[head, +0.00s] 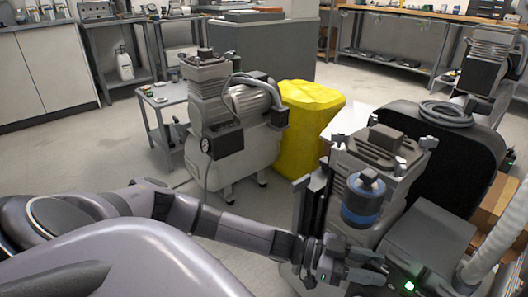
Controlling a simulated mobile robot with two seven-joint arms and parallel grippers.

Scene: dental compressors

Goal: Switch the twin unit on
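A large compressor unit stands at the right, with a grey ribbed pump head (385,155), a dark and blue canister (363,197) on its front and a dark grey box (430,245) at its lower right. A small green light (408,286) glows low on that box. A second pump head (490,60) shows behind the black rounded housing (425,150); this looks like the twin unit. My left gripper (384,269) reaches in low, in front of the unit and just left of the green light. Its fingers look apart, with nothing seen between them. Any switch there is too small to make out. My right gripper is out of view.
Another compressor (235,125) with a gauge stands left of centre, beside a yellow covered bin (308,125). A small grey side table (160,100) is behind it. A pale corrugated hose (500,235) and cardboard boxes (495,205) crowd the right edge. Open floor lies at left.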

